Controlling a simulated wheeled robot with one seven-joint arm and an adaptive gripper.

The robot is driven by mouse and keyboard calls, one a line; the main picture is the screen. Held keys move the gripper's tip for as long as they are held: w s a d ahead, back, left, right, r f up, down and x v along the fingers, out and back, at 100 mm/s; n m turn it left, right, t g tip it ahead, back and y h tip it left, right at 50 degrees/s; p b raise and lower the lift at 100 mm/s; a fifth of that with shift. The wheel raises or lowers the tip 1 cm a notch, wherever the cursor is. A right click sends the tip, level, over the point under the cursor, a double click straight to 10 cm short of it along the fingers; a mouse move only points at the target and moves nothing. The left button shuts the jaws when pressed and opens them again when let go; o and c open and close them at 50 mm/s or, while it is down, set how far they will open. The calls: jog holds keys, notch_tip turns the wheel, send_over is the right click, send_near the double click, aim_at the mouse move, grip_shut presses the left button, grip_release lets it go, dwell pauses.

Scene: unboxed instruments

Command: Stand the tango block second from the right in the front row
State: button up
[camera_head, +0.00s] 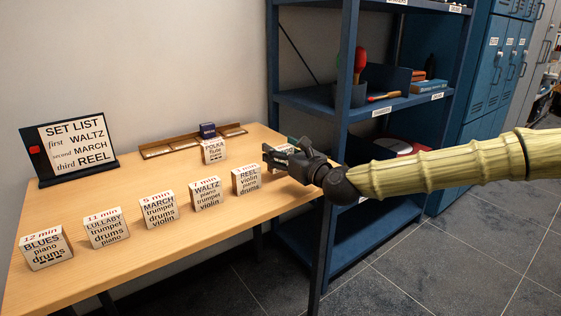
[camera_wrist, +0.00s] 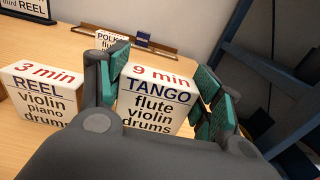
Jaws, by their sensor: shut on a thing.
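The white tango block (camera_wrist: 152,108), marked 9 min, TANGO, flute, violin, drums, is upright between the two green-padded fingers of my gripper (camera_wrist: 160,82). My gripper (camera_head: 292,152) is shut on it at the table's right end, behind and right of the reel block. In the head view the tango block (camera_head: 273,155) is mostly hidden by my gripper; I cannot tell whether its base touches the table. The front row runs, left to right: blues (camera_head: 46,248), lullaby (camera_head: 106,228), march (camera_head: 159,209), waltz (camera_head: 207,191) and reel (camera_head: 246,180).
The polka block (camera_head: 214,151) stands farther back, before a wooden tray (camera_head: 165,148) and a small dark blue box (camera_head: 207,131). A set list sign (camera_head: 72,146) stands at back left. A blue shelf (camera_head: 335,150) rises just beyond the table's right end.

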aim_at(284, 161)
jog(key=shift+f, duration=1.25)
jog(key=shift+f+b, duration=0.25)
jog(key=shift+b, duration=0.15)
jog(key=o, duration=1)
jog(key=shift+r, duration=0.1)
jog(key=shift+r, duration=0.1)
jog(key=shift+r, duration=0.1)
jog(key=p+v, duration=0.2)
jog(key=v, duration=1)
